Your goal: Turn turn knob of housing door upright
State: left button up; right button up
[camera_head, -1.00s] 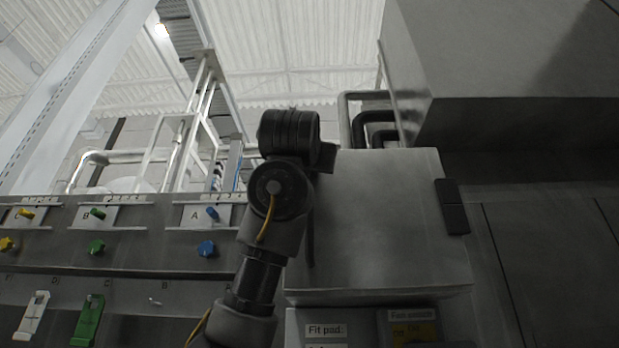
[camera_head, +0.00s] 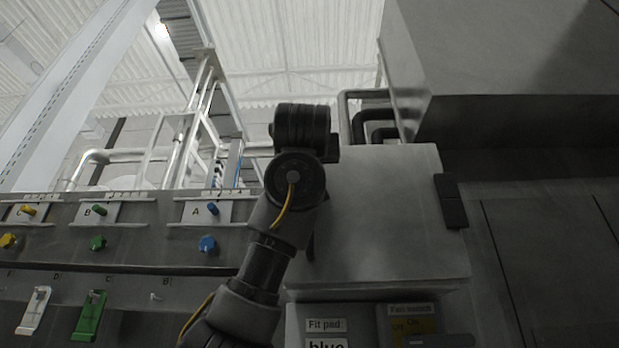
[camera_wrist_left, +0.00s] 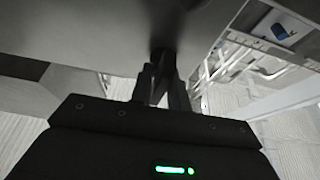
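The housing door (camera_head: 385,215) is a plain grey metal panel right of the middle in the head view and looks closed. Its turn knob is hidden there by my left arm; a thin dark strip (camera_head: 310,246) beside the arm is unclear. In the left wrist view, my left gripper (camera_wrist_left: 161,62) points at a grey surface, probably the door (camera_wrist_left: 80,22). Its fingertips lie close together at a small dark piece, possibly the knob (camera_wrist_left: 160,50), whose angle I cannot read. Whether the fingers grip it is unclear. My right gripper is out of view.
A panel with coloured valves stands at left, with a blue knob (camera_head: 208,243), green knob (camera_head: 98,242) and green lever (camera_head: 90,315). A black hinge (camera_head: 450,201) is on the door's right edge. A large grey box (camera_head: 510,60) overhangs upper right. Signs (camera_head: 326,325) sit below.

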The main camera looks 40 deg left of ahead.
pick_arm(q)
jog(key=o, duration=0.3)
jog(key=shift+f, duration=0.1)
jog(key=shift+s+d+f+b, duration=0.2)
jog(key=shift+s+f+b, duration=0.05)
jog(key=shift+b, duration=0.15)
jog(key=b+v, duration=0.5)
jog(key=v, duration=0.5)
jog(key=shift+r, duration=0.2)
